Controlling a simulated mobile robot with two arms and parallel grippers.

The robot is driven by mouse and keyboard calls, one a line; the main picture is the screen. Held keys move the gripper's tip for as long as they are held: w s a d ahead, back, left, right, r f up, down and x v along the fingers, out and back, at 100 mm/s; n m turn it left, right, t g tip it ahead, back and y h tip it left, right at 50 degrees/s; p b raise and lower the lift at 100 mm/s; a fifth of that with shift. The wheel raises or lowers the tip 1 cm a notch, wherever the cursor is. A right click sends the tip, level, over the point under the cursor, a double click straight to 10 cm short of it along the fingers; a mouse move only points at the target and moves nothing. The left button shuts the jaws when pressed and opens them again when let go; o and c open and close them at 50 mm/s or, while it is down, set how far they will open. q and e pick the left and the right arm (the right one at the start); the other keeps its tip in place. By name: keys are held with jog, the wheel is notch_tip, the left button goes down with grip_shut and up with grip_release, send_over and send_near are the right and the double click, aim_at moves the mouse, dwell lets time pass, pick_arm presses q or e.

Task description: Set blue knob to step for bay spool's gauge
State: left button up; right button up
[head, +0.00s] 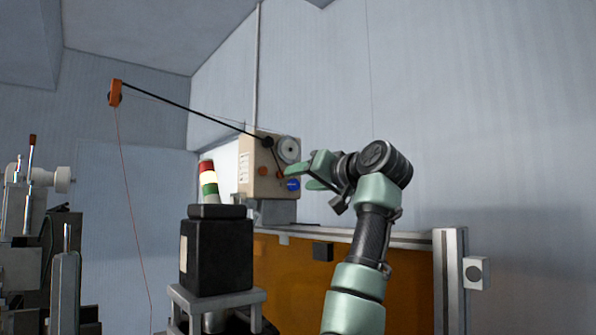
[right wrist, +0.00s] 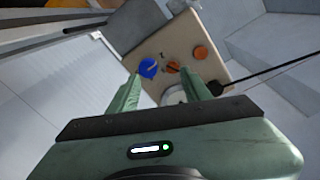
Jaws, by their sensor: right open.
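The blue knob (head: 293,185) is on the lower right of the beige tensioner box's front in the head view. It also shows in the right wrist view (right wrist: 148,68), with a pale pointer mark on it. My right gripper (head: 311,170) is open in front of the box, close to the blue knob. In the right wrist view its two fingers (right wrist: 165,90) point at the panel, with the blue knob beyond the left fingertip; nothing is between them. The bay spool and its gauge label cannot be made out. My left gripper is not in view.
The beige box (head: 256,180) also has orange knobs (right wrist: 201,53), a grey dial wheel (head: 288,149) and a black arm (head: 190,110) reaching up left with a wire. A signal lamp (head: 208,178) and black block (head: 217,250) stand in front. An orange panel (head: 300,270) lies below.

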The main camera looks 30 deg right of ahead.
aim_at(296, 184)
jog(key=w, duration=0.2)
jog(key=w+d+p, duration=0.1)
jog(key=shift+w+f, duration=0.25)
jog(key=shift+f, duration=0.1)
jog(key=shift+w+d+f, duration=0.4)
jog(key=shift+w+d, duration=0.1)
jog(key=shift+w, duration=0.2)
jog(key=shift+s+a+r, duration=0.15)
jog(key=shift+s, duration=0.05)
jog(key=shift+s+a+r, duration=0.1)
jog(key=shift+s+a, duration=0.05)
jog(key=shift+a, duration=0.05)
jog(key=c, duration=0.4)
jog(key=shift+d, duration=0.1)
grip_shut()
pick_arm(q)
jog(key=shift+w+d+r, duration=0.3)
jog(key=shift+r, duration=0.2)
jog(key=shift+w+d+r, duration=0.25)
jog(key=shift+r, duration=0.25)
